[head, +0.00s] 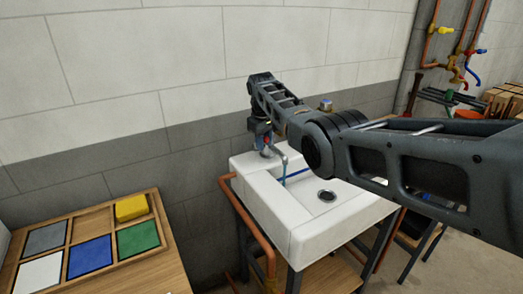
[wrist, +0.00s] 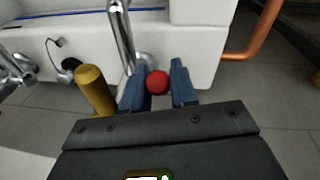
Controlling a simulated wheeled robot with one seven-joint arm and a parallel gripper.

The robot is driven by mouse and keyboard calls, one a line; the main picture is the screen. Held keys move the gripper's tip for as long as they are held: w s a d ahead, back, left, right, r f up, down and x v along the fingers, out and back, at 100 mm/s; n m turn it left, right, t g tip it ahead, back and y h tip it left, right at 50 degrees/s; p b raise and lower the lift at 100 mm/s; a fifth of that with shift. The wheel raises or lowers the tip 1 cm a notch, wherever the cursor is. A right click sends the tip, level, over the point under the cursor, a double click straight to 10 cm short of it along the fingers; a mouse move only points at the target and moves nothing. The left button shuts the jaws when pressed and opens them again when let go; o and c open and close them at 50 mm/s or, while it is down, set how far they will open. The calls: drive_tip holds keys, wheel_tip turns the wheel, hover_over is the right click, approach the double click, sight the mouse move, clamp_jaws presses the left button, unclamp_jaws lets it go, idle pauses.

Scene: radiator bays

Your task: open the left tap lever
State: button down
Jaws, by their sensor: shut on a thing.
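A red round knob (wrist: 157,82), which looks like the end of a tap lever, sits between the two blue fingers of my gripper (wrist: 160,76) in the wrist view. The fingers are shut on it. A chrome spout (wrist: 121,35) rises just beside it. In the head view my gripper (head: 265,142) is at the back left corner of the white sink (head: 305,235), by the tap's chrome spout (head: 281,154). The lever's stem and its angle are mostly hidden by my gripper and arm.
A copper pipe (head: 252,222) runs along the sink's left side. A wooden tray (head: 68,276) with coloured tiles lies at the lower left. The block wall is behind.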

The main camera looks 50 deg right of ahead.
drive_tip(key=shift+w+r+g, duration=0.15)
drive_tip(key=shift+g, duration=0.15)
drive_tip(key=c, duration=1)
unclamp_jaws()
drive_tip(key=shift+r, duration=0.1)
drive_tip(key=r, duration=0.5)
drive_tip(key=a+r, duration=0.1)
drive_tip(key=r, duration=0.1)
drive_tip(key=shift+s+r, duration=0.25)
drive_tip(key=shift+a+f, duration=0.1)
drive_tip(key=shift+a, duration=0.05)
